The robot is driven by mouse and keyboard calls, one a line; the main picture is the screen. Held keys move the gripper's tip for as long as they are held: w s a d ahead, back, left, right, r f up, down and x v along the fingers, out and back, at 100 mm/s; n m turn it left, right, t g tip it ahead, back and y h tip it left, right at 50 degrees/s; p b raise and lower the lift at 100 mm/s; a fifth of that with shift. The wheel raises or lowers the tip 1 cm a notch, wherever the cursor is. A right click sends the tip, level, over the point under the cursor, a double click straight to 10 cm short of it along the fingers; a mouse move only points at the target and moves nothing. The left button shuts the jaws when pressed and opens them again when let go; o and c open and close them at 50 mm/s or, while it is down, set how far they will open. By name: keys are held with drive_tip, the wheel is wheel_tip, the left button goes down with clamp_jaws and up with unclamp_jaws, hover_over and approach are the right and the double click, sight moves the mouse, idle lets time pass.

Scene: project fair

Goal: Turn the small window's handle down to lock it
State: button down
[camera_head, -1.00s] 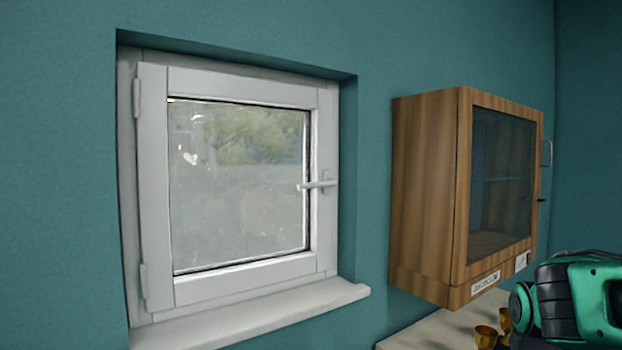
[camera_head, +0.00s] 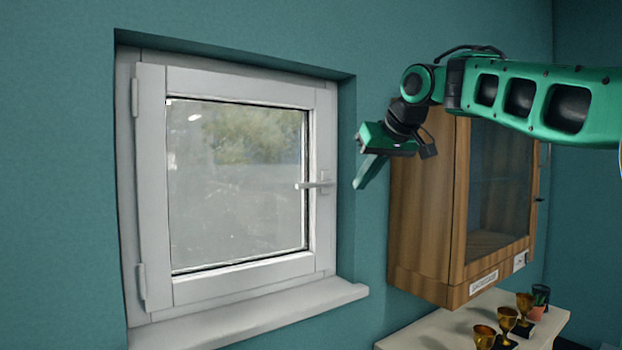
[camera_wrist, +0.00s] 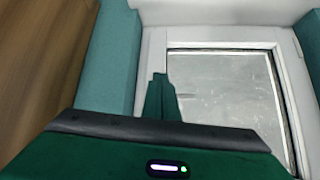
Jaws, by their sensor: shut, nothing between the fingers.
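The small window (camera_head: 150,190) is a white frame set in a recess of the teal wall, with its sash shut against the frame as far as I can tell. Its handle (camera_head: 316,185) is a white lever on the right stile, lying level and pointing left. My gripper (camera_head: 358,186) is to the right of the handle, at about its height and apart from it. Its fingers are together and empty.
A wooden wall cabinet (camera_head: 425,215) with a glass door hangs right of the window, close behind my arm. A white sill (camera_head: 250,315) juts out under the window.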

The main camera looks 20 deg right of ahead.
drive_tip(key=w+a+r+n+t+y, duration=0.1)
drive_tip(key=w+a+r+n+t, duration=0.15)
drive_tip(key=a+r, duration=0.55)
hover_over(308, 185)
drive_tip(key=s, duration=0.3)
wheel_tip(308, 185, down, 4)
drive_tip(key=r, duration=0.1)
drive_tip(key=shift+g+y, duration=0.3)
drive_tip(key=shift+g, duration=0.05)
drive_tip(key=f, duration=0.1)
drive_tip(key=w+f, duration=0.1)
drive_tip(key=f, duration=0.1)
drive_tip(key=d+f, duration=0.1)
drive_tip(key=shift+w+f, duration=0.15)
drive_tip(key=shift+a+n, duration=0.1)
drive_tip(key=shift+n, duration=0.15)
